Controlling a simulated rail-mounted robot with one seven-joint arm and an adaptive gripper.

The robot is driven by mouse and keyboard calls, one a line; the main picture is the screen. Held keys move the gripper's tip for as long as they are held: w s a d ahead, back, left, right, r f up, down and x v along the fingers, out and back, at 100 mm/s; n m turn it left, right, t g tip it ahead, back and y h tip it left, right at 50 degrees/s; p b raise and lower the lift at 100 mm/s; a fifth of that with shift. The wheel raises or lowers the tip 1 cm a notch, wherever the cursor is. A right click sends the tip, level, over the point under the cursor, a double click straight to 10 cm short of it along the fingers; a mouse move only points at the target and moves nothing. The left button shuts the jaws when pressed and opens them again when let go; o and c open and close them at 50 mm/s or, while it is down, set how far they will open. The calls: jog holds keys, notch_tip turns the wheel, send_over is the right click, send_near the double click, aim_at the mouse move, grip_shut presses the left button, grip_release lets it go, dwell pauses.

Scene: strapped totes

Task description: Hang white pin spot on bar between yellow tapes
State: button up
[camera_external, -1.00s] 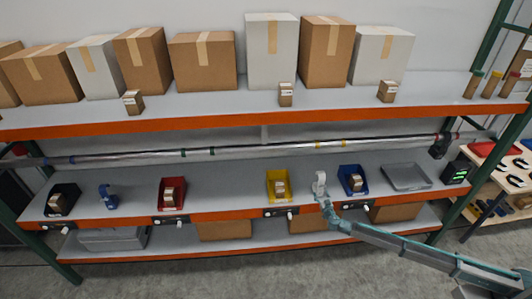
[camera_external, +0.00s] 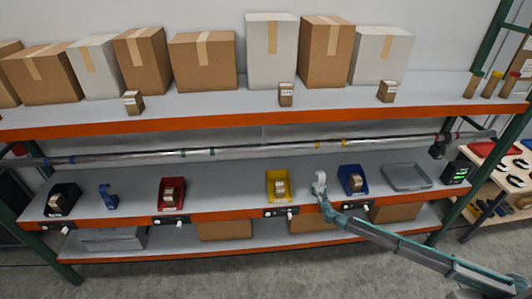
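The white pin spot (camera_external: 320,182) is on the middle shelf, between the yellow bin and the blue bin. My gripper (camera_external: 323,198) is right at its near side, at the shelf's front edge. The fingers are too small to show whether they are open or shut, or whether they touch it. The metal bar (camera_external: 260,149) runs along the back, above the middle shelf. Two yellow tapes, the left one (camera_external: 317,145) and the right one (camera_external: 344,142), wrap the bar above and behind the pin spot. The bar between them looks bare.
A yellow bin (camera_external: 271,194) and a blue bin (camera_external: 344,188) hold small boxes beside the pin spot. A grey tray (camera_external: 406,178) lies farther right. A black fixture (camera_external: 439,147) hangs at the bar's right end. The orange-edged upper shelf (camera_external: 230,117) is above the bar.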

jog(key=c, duration=0.7)
jog(key=shift+r, duration=0.1)
jog(key=shift+r, duration=0.15)
jog(key=shift+r+b, duration=1.15)
jog(key=shift+r, duration=0.15)
jog(key=shift+s+d+b, duration=0.3)
jog(key=shift+s+b, duration=1)
jog(key=shift+s, duration=1.05)
jog(key=shift+s+d+b, duration=0.25)
jog(key=shift+s+b, duration=1.05)
jog(key=shift+s, duration=1)
jog(key=shift+s+d+b, duration=0.3)
jog(key=shift+s+b, duration=1)
jog(key=shift+s, duration=1.05)
jog(key=shift+r, duration=0.1)
